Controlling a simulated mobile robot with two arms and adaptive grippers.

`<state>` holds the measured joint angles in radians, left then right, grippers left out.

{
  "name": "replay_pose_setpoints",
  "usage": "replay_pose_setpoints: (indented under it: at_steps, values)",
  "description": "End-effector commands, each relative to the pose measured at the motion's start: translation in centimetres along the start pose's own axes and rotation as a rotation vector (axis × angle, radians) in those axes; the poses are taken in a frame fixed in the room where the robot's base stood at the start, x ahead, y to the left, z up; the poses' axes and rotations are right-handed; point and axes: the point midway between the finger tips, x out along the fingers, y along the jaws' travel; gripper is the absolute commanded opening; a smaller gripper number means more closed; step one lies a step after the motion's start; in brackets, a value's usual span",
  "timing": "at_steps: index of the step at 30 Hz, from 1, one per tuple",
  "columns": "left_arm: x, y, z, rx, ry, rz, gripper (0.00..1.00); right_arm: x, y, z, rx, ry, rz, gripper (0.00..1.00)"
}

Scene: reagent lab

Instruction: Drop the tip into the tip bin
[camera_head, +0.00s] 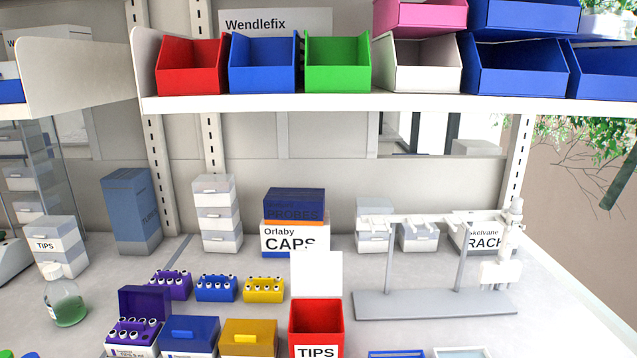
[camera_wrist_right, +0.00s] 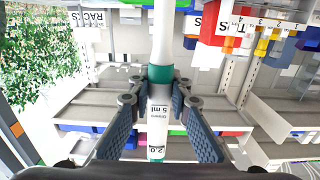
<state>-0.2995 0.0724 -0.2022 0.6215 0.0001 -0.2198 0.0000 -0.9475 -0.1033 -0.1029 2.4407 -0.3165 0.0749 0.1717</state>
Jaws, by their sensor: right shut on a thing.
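The tip bin (camera_head: 316,315) is a red open box with a white upright back panel and a "TIPS" label, at the front centre of the bench in the head view. It also shows upside down in the right wrist view (camera_wrist_right: 230,42). My right gripper (camera_wrist_right: 158,92) is shut on a white and teal pipette (camera_wrist_right: 158,110) marked "5 ml" and "2.0". The pipette's far end runs out of the top of the wrist view, so I cannot see a tip on it. Neither gripper shows in the head view.
Purple, blue and yellow tip racks (camera_head: 215,288) stand left of the bin. A grey pipette stand (camera_head: 435,304) is on the right, and a green-liquid bottle (camera_head: 65,300) on the left. A shelf (camera_head: 330,103) with coloured bins hangs above.

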Motion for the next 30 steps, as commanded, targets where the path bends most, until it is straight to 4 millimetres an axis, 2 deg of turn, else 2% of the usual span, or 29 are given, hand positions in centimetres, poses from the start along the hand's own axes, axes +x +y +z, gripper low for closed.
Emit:
replay_pose_setpoints:
  at_steps: [8,16,19,23,30]
  values:
    - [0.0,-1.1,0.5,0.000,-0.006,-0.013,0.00,0.0,0.0,0.0,0.000,0.001,0.000,0.00]
    - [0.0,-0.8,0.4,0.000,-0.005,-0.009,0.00,0.1,-0.1,-0.1,0.000,0.002,-0.003,0.00]
    - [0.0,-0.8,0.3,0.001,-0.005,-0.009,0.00,0.5,-0.7,-0.6,-0.001,0.004,-0.026,0.00]
    - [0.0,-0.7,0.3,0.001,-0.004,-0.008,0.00,1.7,-2.7,-2.0,-0.004,0.010,-0.101,0.00]
    - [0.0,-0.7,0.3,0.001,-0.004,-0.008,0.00,4.0,-8.7,-4.8,-0.009,0.026,-0.337,0.00]
